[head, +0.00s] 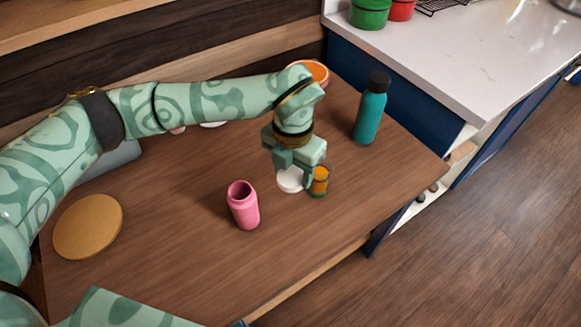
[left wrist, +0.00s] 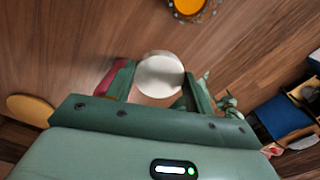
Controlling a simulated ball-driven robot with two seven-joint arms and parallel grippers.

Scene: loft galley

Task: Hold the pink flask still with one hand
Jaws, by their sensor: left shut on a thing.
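The pink flask (head: 243,206) stands upright on the wooden table, its dark mouth open at the top. In the left wrist view a pink part of the flask (left wrist: 112,76) shows beside the left finger. My left gripper (head: 292,172) is right of and behind the flask, apart from it. It is shut on a round white lid-like piece (head: 290,181), which also shows between the fingers in the left wrist view (left wrist: 160,76). Whether this piece touches the table is unclear. My right gripper is in neither view.
An orange and green jar (head: 319,182) stands close to the right of my left gripper. A teal bottle (head: 370,115) is at the back right. An orange bowl (head: 314,72) is partly behind my arm. A round tan board (head: 88,227) lies at left. The table's front is clear.

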